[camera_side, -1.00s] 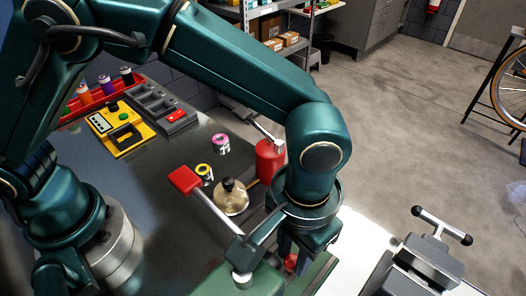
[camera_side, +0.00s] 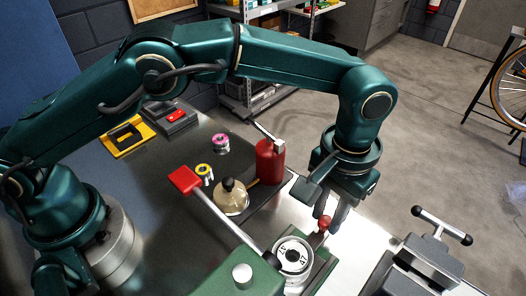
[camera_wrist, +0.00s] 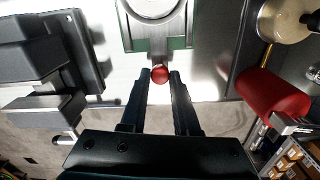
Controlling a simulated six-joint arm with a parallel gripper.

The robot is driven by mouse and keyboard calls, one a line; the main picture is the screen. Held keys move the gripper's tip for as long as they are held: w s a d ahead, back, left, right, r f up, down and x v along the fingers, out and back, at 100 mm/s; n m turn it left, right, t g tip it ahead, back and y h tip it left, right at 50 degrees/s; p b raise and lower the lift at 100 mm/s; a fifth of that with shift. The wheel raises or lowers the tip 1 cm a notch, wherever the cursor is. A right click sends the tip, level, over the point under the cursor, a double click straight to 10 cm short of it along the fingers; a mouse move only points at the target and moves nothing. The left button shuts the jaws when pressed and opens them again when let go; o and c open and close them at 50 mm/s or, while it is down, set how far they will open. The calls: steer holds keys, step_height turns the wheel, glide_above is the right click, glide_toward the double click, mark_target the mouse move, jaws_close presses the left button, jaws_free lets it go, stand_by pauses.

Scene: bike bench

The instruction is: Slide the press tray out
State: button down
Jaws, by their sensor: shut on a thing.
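The green press (camera_side: 245,277) stands at the bottom of the side view, its long lever with a red grip (camera_side: 185,180) reaching up and left. The press tray (camera_side: 314,246) sticks out of the press toward the upper right and carries a round silver piece with dark markings (camera_side: 292,257). A red knob (camera_side: 324,222) is at the tray's outer end. My gripper (camera_side: 327,220) is shut on this knob from above. In the wrist view the red knob (camera_wrist: 160,75) sits between my fingertips (camera_wrist: 160,79), with the tray's grey handle (camera_wrist: 158,45) beyond it.
A red can (camera_side: 270,162) and a brass oil can (camera_side: 230,199) stand on the bench left of my gripper. A grey vise (camera_side: 430,262) stands to the right. Pink and yellow spools (camera_side: 221,144) lie farther back. The bench edge and open floor lie beyond my gripper.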

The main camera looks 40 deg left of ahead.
steer(key=shift+w, duration=0.1)
steer(key=c, duration=0.6)
jaws_free()
steer(key=shift+c, duration=0.2)
steer(key=shift+r, duration=2.6)
